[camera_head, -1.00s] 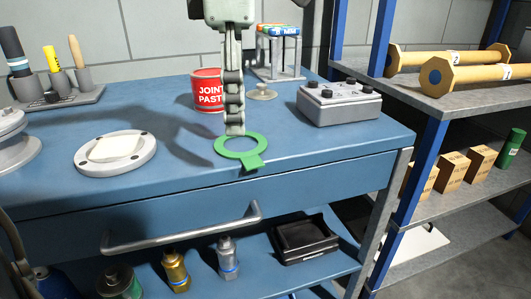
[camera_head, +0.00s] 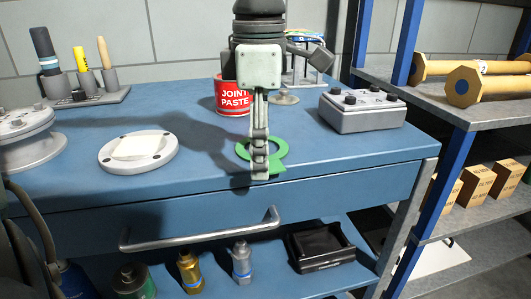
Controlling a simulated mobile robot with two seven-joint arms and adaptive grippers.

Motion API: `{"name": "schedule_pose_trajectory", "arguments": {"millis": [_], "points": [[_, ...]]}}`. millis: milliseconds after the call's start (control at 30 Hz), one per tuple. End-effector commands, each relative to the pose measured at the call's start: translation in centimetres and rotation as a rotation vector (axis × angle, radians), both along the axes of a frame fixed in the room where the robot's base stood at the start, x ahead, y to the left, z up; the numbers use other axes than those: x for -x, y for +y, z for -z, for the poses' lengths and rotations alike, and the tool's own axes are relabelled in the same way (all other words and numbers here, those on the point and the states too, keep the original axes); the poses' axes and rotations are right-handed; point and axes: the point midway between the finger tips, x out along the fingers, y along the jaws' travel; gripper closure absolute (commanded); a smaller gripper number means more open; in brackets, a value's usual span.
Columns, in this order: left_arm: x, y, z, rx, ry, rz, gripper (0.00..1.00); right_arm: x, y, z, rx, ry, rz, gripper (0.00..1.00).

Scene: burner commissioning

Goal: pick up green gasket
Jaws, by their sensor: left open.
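The green gasket (camera_head: 280,149), a flat ring with a tab towards the front, lies on the blue workbench top (camera_head: 340,156) near its front edge. My left gripper (camera_head: 260,174) points down over the gasket, seen edge-on, its fingers one behind the other. The fingers cover the middle of the ring and most of the tab. The gripper is open, and its fingertips are at the tab near the bench edge. I cannot tell whether they touch the gasket. My right gripper is not in view.
A red joint paste can (camera_head: 231,97) stands close behind the gripper. A grey box with knobs (camera_head: 361,110) is to the right and a white flanged disc (camera_head: 138,151) to the left. A drawer handle (camera_head: 200,236) projects below the bench edge. Shelving stands at the right.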

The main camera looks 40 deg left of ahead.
Motion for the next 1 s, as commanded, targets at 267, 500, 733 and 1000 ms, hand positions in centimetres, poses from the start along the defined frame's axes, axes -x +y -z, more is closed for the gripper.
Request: {"name": "schedule_pose_trajectory", "arguments": {"millis": [267, 500, 733, 1000], "points": [[-0.02, -0.01, 0.38, -0.001, -0.001, 0.000, 0.39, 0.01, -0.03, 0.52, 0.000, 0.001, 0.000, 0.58], [-0.01, -0.01, 0.43, 0.000, 0.000, 0.000, 0.39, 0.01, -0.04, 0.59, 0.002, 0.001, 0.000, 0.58], [-0.01, -0.01, 0.43, 0.000, 0.000, 0.000, 0.52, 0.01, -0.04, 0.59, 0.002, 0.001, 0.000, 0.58], [0.11, -0.03, 0.57, 0.001, 0.004, 0.000, 0.80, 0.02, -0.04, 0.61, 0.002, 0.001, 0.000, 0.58]]}}
